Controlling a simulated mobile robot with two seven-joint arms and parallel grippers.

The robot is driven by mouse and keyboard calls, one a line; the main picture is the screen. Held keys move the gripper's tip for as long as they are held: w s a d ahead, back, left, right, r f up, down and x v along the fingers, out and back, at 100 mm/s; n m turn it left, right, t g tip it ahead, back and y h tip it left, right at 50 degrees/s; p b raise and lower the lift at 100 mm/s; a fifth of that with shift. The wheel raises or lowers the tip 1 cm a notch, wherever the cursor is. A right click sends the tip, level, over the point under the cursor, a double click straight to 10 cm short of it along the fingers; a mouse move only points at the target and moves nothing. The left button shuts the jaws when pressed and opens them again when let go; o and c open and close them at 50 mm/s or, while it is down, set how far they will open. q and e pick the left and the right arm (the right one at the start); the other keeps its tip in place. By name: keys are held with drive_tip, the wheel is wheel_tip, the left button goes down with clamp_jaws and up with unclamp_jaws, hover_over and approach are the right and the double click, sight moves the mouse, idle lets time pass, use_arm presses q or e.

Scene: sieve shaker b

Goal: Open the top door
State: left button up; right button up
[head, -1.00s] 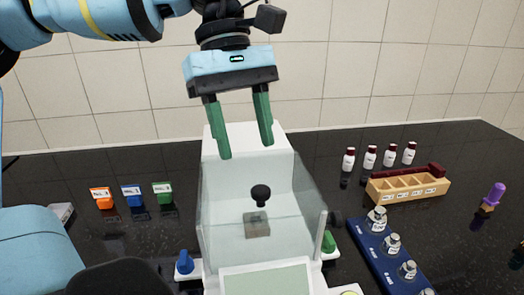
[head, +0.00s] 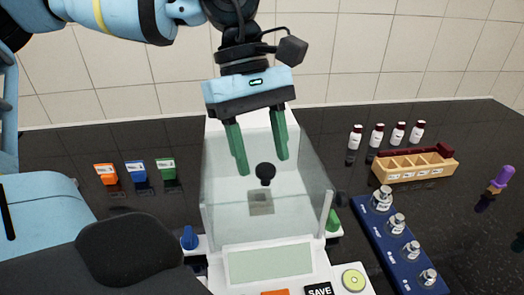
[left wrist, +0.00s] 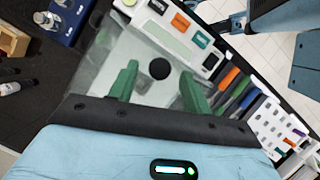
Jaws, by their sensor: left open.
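The white device with a clear chamber (head: 222,215) stands on the black bench in the middle of the head view. A black round knob (head: 265,171) shows at the chamber's top, with a small grey square piece (head: 261,203) seen through the clear wall. In the left wrist view the knob (left wrist: 160,69) lies between the fingers. My left gripper (head: 263,167) is open and points down over the chamber, its green fingers on either side above the knob and apart from it. The top door's edges are hard to make out. My right gripper is not in view.
Orange, blue and green labelled blocks (head: 137,172) stand at the left. At the right are a blue rack of capped bottles (head: 388,248), a wooden tray (head: 414,168), several small vials (head: 386,134) and a purple-topped item (head: 501,179).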

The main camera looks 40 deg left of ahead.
use_arm(q)
drive_tip(key=shift+d+f, duration=0.2)
drive_tip(key=shift+f, duration=0.35)
clamp_jaws()
